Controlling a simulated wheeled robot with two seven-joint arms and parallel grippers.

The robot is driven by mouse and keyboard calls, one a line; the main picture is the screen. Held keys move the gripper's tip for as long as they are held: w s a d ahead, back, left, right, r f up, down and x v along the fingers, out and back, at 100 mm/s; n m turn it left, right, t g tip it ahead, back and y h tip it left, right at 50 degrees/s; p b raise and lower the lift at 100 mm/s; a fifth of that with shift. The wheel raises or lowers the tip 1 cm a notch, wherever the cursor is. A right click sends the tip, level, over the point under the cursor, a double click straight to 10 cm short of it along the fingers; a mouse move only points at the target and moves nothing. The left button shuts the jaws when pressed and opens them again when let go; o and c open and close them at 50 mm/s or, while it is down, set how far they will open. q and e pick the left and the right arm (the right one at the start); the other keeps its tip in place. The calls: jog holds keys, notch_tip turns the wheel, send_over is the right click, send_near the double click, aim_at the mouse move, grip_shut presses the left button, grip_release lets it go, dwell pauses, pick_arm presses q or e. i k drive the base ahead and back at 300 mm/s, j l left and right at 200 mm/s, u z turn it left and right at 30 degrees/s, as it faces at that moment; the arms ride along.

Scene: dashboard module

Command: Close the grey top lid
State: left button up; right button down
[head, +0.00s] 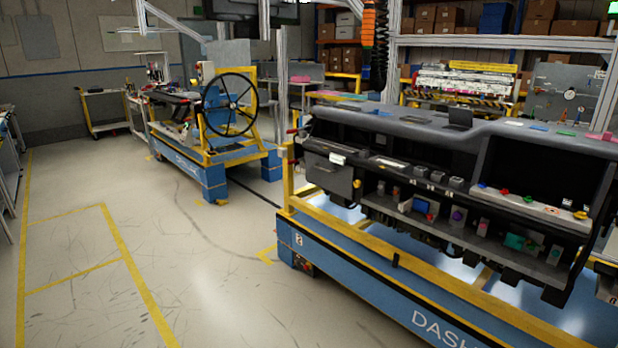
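The dashboard module (400,131) rests on a blue and yellow cart at the right. A small dark grey lid (459,115) stands tilted up on top of the dashboard, near its middle; it appears open. Its hinge and the opening beneath it are too small to make out. A larger grey panel (328,176) on the dashboard's left front looks shut. Neither of my grippers shows in this view.
The cart's yellow rail (350,232) and blue side (335,262) front the dashboard. A second cart (205,165) with a large black wheel stands further back left. The floor (190,270) at left is clear. Shelves with boxes line the back.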

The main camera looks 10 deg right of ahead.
aim_at(458, 115)
jog(key=i+l+z, duration=0.1)
jog(key=i+z, duration=0.2)
jog(key=i, duration=0.4)
jog(key=i+j+z, duration=0.1)
jog(key=i+z, duration=0.15)
jog(key=i, duration=0.4)
jog(key=i+j+z, duration=0.3)
jog(key=i, duration=0.4)
jog(key=l, duration=0.1)
